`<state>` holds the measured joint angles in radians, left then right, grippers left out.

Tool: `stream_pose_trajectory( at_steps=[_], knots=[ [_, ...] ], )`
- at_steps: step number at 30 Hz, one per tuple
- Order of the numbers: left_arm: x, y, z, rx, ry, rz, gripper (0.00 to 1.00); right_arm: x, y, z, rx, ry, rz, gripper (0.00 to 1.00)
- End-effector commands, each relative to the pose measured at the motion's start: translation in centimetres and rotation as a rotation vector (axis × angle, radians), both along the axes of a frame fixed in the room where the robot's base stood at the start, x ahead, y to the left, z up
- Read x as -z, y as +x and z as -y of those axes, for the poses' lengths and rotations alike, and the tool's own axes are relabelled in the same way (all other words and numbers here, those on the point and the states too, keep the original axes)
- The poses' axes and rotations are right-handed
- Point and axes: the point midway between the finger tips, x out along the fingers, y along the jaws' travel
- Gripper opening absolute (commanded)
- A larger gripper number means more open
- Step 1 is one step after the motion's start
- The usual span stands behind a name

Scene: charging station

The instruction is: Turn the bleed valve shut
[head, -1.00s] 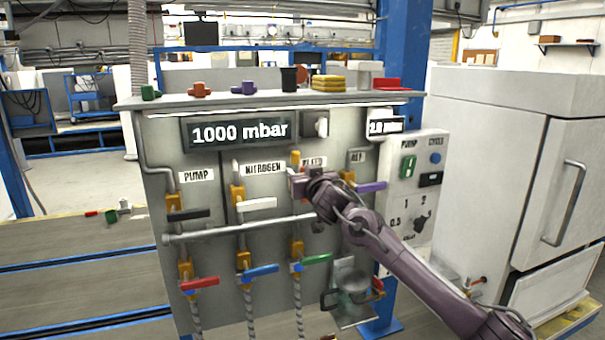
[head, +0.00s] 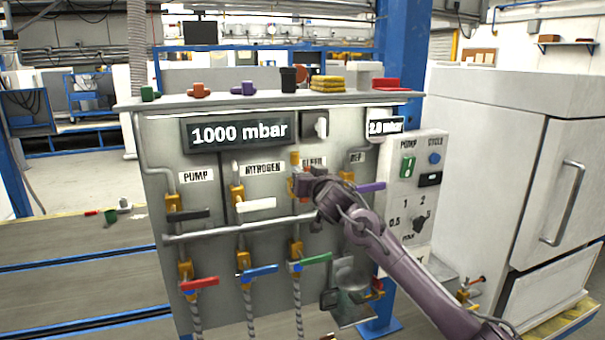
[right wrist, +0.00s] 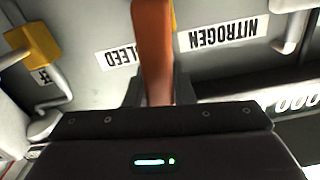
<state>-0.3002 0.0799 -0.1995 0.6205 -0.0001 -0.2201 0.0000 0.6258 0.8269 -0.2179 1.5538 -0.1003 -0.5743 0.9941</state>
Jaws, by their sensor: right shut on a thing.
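The bleed valve is on the grey panel at the BLEED label (head: 313,162), on the third pipe from the left. Its yellow top (head: 295,158) shows, but my right gripper (head: 301,186) covers most of the rest in the head view. In the right wrist view the orange bleed handle (right wrist: 153,50) stands between the two dark fingers of my right gripper (right wrist: 158,88), which are shut on it. How far the handle is turned cannot be told. My left gripper is not in view.
Neighbouring handles are close: white nitrogen (head: 256,205), purple (head: 370,187), black pump (head: 188,215) and green (head: 317,258). A horizontal pipe (head: 230,231) crosses below. The switch box (head: 412,190) stands to the right. The display (head: 240,132) reads 1000 mbar.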

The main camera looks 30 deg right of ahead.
Motion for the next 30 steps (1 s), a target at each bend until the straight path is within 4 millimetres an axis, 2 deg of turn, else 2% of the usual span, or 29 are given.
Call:
stream_pose_trajectory(
  at_steps=[14, 30],
  knots=[
    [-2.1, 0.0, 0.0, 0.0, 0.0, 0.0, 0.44, 1.0, -0.5, 2.3, 0.0, 0.434, 0.1, 0.0],
    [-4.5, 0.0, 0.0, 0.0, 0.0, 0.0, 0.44, 3.3, -1.0, 4.3, 0.0, 0.931, 0.219, 0.0]
  ],
)
